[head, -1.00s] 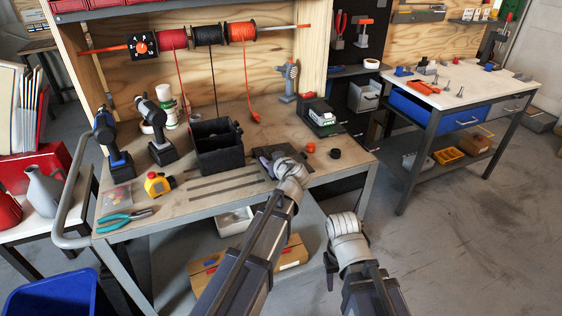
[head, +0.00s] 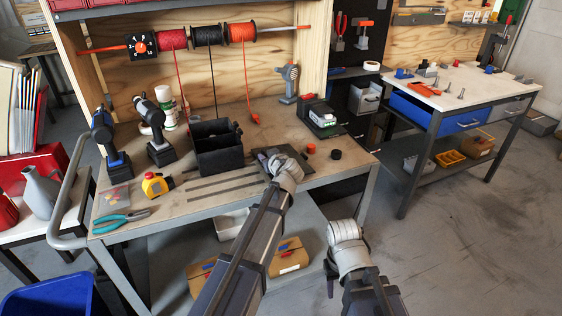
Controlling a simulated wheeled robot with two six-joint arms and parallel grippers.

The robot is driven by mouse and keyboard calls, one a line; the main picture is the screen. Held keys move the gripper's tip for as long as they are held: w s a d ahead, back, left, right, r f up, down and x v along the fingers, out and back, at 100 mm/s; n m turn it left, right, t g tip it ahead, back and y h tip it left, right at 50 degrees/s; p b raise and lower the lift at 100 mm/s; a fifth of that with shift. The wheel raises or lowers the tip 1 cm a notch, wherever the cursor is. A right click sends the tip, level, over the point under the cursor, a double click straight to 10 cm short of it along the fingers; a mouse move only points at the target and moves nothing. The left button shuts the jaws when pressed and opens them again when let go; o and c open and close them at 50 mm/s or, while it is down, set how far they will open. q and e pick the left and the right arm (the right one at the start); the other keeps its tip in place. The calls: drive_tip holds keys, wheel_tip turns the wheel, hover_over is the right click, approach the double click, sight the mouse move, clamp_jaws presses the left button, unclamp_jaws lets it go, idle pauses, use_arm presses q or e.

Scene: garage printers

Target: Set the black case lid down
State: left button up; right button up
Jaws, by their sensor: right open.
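The black case lid (head: 262,157) is a thin dark plate at the right of the workbench top, partly hidden by my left gripper (head: 272,160). My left gripper is at the lid, low over the bench. Its fingers are mostly hidden behind the wrist, so I cannot tell whether they grip the lid or whether it rests fully on the wood. The black case (head: 220,155) stands open-topped just left of the lid. My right gripper (head: 331,281) is open and hangs in front of the bench, away from the lid.
A black-and-green device (head: 320,118), an orange cap (head: 311,148) and a black cap (head: 335,155) stand right of the lid. Two drills, a yellow tape measure (head: 156,184) and teal pliers (head: 121,221) are at the left. The bench front strip is mostly clear.

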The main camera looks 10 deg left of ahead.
use_arm(q)
clamp_jaws()
idle(0.5)
wheel_tip(320, 180, up, 13)
drive_tip(key=p, duration=1.3)
drive_tip(key=shift+r, duration=0.2)
